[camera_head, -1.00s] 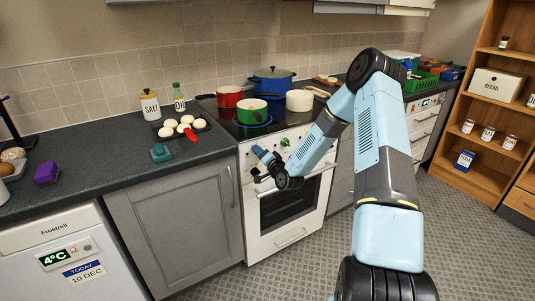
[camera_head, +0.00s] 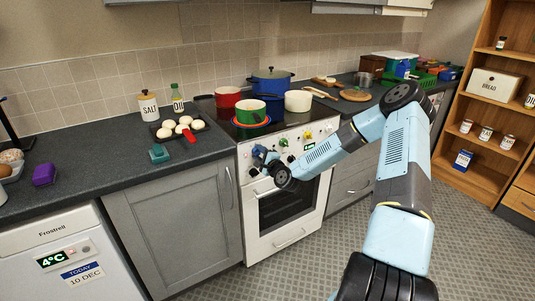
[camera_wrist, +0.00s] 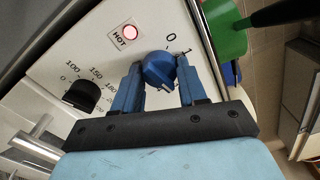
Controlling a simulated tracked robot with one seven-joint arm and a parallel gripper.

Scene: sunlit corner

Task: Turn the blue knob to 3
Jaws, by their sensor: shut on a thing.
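The blue knob (camera_wrist: 160,68) is on the white stove front (camera_wrist: 70,60), between my gripper's two blue fingers in the wrist view. My gripper (camera_wrist: 160,82) is shut on the knob. The numerals 0 and 1 show on the panel beyond the knob. The other numerals, including 3, are out of sight or hidden, and I cannot read the knob's pointer clearly. In the head view my gripper (camera_head: 262,156) is at the left end of the stove's control panel, and it hides the knob there.
A red HOT lamp (camera_wrist: 130,31) is lit beside the knob. A black oven knob (camera_wrist: 82,95) is left of my gripper. A green pot (camera_head: 250,111) stands on the hob, with red (camera_head: 227,97), blue (camera_head: 272,80) and cream (camera_head: 298,101) pots around it. A green knob (camera_head: 284,142) is nearby.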

